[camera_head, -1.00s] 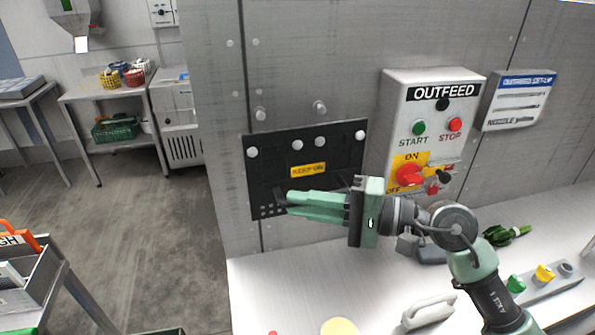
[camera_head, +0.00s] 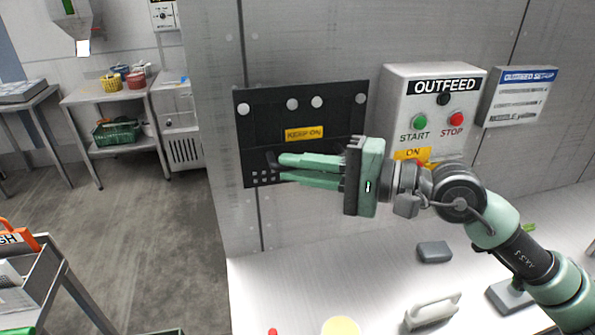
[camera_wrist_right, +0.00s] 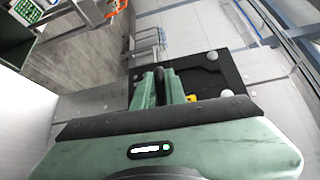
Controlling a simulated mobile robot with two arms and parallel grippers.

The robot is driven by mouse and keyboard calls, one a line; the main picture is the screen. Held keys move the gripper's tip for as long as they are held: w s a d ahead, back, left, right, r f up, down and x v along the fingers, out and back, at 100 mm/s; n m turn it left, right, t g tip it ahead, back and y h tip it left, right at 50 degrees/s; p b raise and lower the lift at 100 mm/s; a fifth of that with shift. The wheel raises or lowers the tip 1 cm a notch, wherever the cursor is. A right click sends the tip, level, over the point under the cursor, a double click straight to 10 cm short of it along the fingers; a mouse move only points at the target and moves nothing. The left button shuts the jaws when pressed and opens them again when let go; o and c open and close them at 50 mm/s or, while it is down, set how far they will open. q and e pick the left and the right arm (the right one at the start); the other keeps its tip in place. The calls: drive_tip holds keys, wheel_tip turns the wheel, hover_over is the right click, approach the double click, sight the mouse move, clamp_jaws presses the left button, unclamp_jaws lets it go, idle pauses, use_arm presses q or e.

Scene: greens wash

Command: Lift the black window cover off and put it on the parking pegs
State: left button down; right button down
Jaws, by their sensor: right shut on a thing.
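The black window cover (camera_head: 340,118) is a flat dark plate with several pale round knobs along its top and a yellow KEEP ON label (camera_head: 304,133). It stands upright in front of the grey wall panel. My right gripper (camera_head: 277,168) is shut on its handle at the lower left of the plate. In the right wrist view the fingers (camera_wrist_right: 168,78) point at the cover (camera_wrist_right: 231,76), partly hiding it. The two wall pegs seen earlier above the cover are hidden, apparently behind it. My left gripper is not in view.
The OUTFEED control box (camera_head: 439,84) is close to the right of the cover, its lower part hidden by my right arm. A white counter (camera_head: 300,275) lies below, with a white handle-shaped item (camera_head: 432,310) and a dark grey block (camera_head: 434,251). Floor is open at left.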

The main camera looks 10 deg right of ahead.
sight(301, 148)
drive_tip(key=shift+w+b, duration=1.25)
drive_tip(key=shift+w, duration=2)
drive_tip(key=shift+f+b, duration=0.1)
drive_tip(key=shift+b, duration=0.5)
drive_tip(key=shift+b, duration=0.4)
drive_tip(key=shift+w, duration=0.2)
